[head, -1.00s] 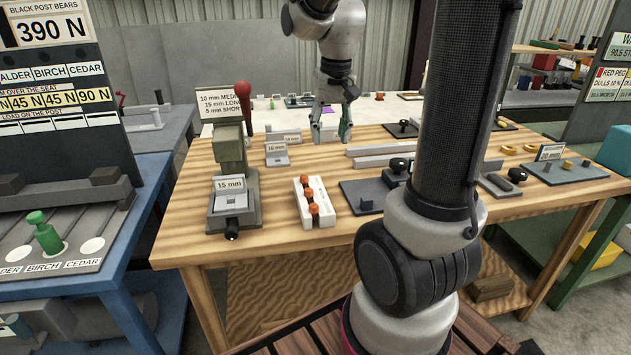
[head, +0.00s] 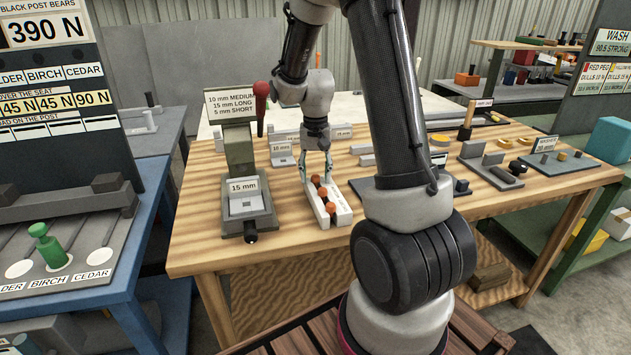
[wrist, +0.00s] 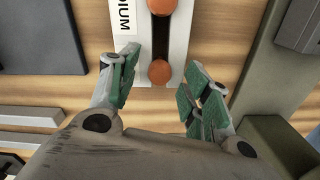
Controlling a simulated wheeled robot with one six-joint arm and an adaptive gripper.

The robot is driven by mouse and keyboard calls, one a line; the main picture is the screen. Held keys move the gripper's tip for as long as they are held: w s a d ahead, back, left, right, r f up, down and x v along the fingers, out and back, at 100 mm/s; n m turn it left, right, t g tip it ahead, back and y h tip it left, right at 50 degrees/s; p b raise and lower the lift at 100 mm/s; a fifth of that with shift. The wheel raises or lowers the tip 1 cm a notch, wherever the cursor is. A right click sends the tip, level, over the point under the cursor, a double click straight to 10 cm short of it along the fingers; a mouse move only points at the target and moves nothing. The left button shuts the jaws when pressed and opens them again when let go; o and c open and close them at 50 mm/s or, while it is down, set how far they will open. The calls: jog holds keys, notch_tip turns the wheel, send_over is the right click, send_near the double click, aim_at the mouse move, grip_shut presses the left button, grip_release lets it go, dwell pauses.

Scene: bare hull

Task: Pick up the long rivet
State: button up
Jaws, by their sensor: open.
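A white block (head: 343,217) on the wooden bench holds three orange-headed rivets in a row: far (head: 316,180), middle (head: 322,192) and near (head: 330,207). Their shanks are hidden, so I cannot tell lengths by sight. My gripper (head: 316,168) is open at the block's far end. In the wrist view, its green-padded fingers (wrist: 162,62) stand on either side of one orange rivet head (wrist: 159,72), apart from it. A second head (wrist: 162,6) shows at the top edge. A block label ending "DIUM" is partly cut off.
A press-like gauge (head: 243,200) marked 15 mm stands left of the block. A sign (head: 231,103) lists 10 mm medium, 15 mm long, 5 mm short. Grey bars and fixtures (head: 490,168) lie to the right. Bare wood (head: 290,235) lies around the block's front.

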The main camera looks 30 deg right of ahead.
jog(key=c, duration=1)
jog(key=shift+o, duration=0.2)
